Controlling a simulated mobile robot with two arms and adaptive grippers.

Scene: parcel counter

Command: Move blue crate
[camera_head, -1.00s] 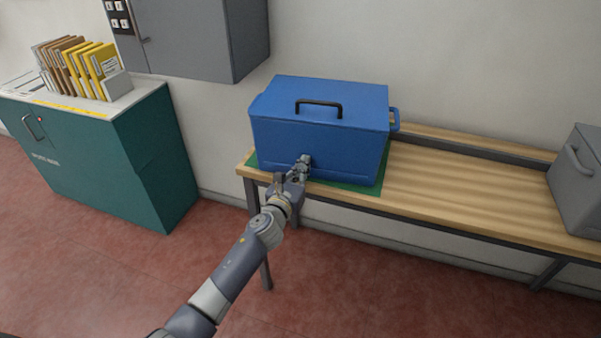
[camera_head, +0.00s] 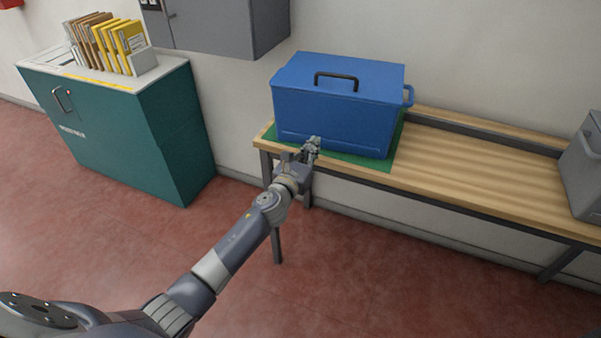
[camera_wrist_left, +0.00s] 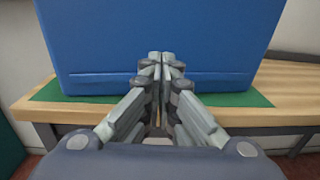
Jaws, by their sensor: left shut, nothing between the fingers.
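The blue crate (camera_head: 335,112) has a closed lid with a black handle on top and a blue side handle at its right. It stands upright on a green mat (camera_head: 372,163) at the left end of the wooden bench. In the left wrist view the crate's front face (camera_wrist_left: 215,45) fills the upper part, above the mat's front strip (camera_wrist_left: 238,98). My left gripper (camera_head: 314,142) is at the lower front of the crate, shut and empty, its fingertips (camera_wrist_left: 161,60) together. Whether they touch the crate I cannot tell. My right gripper is not in view.
The wooden bench (camera_head: 470,166) is clear right of the crate up to a grey case (camera_head: 582,168). A teal cabinet (camera_head: 165,140) with yellow and brown folders (camera_head: 115,45) stands at left. A grey wall cabinet (camera_head: 225,28) hangs above.

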